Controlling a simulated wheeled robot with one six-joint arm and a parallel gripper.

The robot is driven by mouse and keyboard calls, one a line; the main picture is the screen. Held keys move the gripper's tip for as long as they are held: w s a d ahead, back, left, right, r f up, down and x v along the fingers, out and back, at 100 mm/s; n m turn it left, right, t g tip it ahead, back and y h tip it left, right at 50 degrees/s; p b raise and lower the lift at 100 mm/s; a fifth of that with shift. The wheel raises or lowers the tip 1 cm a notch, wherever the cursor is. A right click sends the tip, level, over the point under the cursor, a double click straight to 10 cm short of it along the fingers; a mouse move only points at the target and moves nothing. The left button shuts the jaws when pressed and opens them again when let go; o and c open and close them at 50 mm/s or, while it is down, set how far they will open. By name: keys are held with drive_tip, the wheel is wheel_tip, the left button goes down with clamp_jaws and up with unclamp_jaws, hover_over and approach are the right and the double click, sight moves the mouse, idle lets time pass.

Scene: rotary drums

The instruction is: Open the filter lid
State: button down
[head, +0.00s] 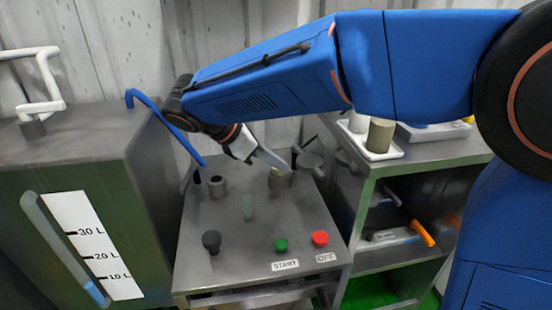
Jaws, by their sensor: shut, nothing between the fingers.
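A short metal cylinder (280,179), apparently the filter housing, stands at the back right of the grey machine top. Its top looks open with a pale inside, partly hidden by my gripper. A round grey disc (309,160), which looks like the filter lid, sits just behind and right of the cylinder, apparently swung off its top. My gripper (278,163) is shut and empty, pointing down to the right with its tips over the cylinder's rim. I cannot tell whether the tips touch the cylinder or the disc.
A second short cylinder (217,186) stands left of the first. A black knob (211,240), a green START button (281,245) and a red OFF button (320,238) are in front. A tank (95,165) with a blue hose (165,123) is left; shelves (428,152) are right.

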sight(318, 172)
drive_tip(key=w+d+f, duration=0.3)
drive_tip(key=d+f, duration=0.1)
drive_tip(key=d, duration=0.3)
drive_tip(key=shift+d+f, duration=0.2)
drive_tip(key=shift+d, duration=0.15)
drive_tip(key=shift+w+d, duration=0.25)
drive_tip(key=shift+d, duration=0.85)
drive_tip(key=shift+a, duration=0.1)
